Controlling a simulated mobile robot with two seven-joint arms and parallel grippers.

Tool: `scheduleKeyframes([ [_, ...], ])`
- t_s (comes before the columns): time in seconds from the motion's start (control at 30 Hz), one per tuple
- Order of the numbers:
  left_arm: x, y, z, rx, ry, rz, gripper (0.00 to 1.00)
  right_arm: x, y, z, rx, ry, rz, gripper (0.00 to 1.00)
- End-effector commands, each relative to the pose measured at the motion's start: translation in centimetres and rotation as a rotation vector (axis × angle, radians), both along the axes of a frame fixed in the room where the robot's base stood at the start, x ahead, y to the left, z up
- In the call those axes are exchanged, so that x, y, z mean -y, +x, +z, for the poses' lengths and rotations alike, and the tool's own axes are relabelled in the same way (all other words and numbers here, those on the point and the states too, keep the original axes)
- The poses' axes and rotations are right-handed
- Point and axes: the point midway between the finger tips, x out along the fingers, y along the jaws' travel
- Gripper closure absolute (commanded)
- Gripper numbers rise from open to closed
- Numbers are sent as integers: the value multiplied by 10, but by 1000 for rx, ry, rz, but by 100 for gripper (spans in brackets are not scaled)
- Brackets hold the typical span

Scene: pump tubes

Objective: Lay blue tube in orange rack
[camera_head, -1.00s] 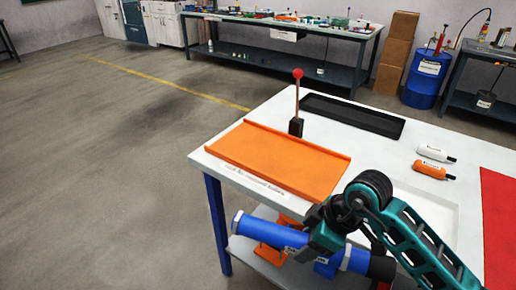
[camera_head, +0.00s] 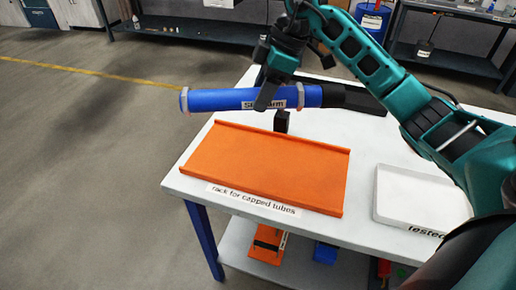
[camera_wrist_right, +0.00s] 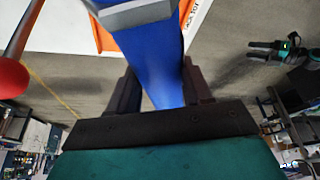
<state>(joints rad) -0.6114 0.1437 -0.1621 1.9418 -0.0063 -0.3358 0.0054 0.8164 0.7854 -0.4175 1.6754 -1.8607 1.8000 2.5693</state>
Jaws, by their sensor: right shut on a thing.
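The blue tube (camera_head: 225,99) is held level in the air above the far side of the orange rack (camera_head: 265,165), apart from it. It has a grey ring near each end of its blue part and a dark end at the right. My right gripper (camera_head: 268,98) is shut around its middle. In the right wrist view the blue tube (camera_wrist_right: 152,60) runs up between the right gripper's fingers (camera_wrist_right: 155,90). The orange rack lies empty on the white table. A dark and teal gripper, apparently my left one (camera_wrist_right: 270,50), shows small at the right of the wrist view.
A white tray (camera_head: 385,208) sits right of the rack.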

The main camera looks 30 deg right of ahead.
Motion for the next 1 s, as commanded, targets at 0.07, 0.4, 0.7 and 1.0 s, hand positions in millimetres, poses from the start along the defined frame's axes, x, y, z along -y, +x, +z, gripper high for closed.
scheduleKeyframes([
  [0.07,0,-1,0,-2,0,-1,42,5,2,11,3,4,1,100],
  [0.4,0,-8,-12,-18,0,0,42,7,2,-50,-2,9,1,100],
  [0.7,1,-9,-19,-21,0,-1,42,7,3,-122,2,8,1,100],
  [1.0,1,-9,-21,-21,0,-1,42,7,3,-148,4,8,2,100],
])
